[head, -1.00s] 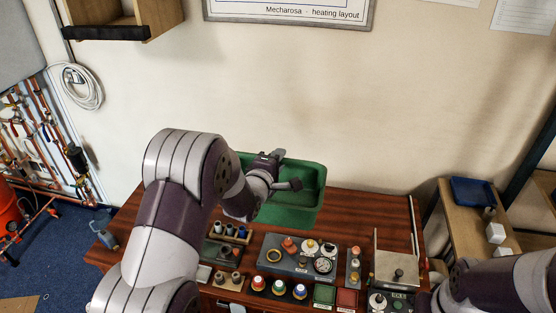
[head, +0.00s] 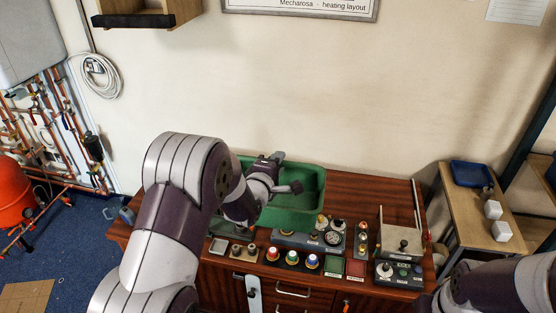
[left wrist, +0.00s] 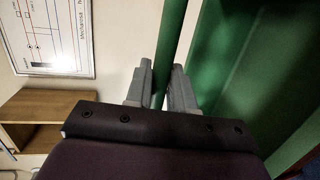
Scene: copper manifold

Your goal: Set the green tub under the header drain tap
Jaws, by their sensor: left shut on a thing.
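The green tub (head: 308,183) is at the back of the wooden bench, by the wall. I cannot tell whether it touches the bench top. My left gripper (head: 284,174) is shut on the tub's rim. In the left wrist view, the two fingers (left wrist: 160,84) pinch the green rim (left wrist: 172,40) between them, with the tub's inside to the right. The copper pipework (head: 68,130) stands at the left wall. I cannot make out the header drain tap on it. My right gripper is out of view; only part of my right arm shows at the lower right.
The wooden bench (head: 385,189) carries a grey gauge panel (head: 300,240), coloured pots and a metal box (head: 400,238). A red vessel (head: 14,194) stands below the pipes. Blue carpet (head: 85,240) lies open left of the bench. A side table (head: 462,217) is at the right.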

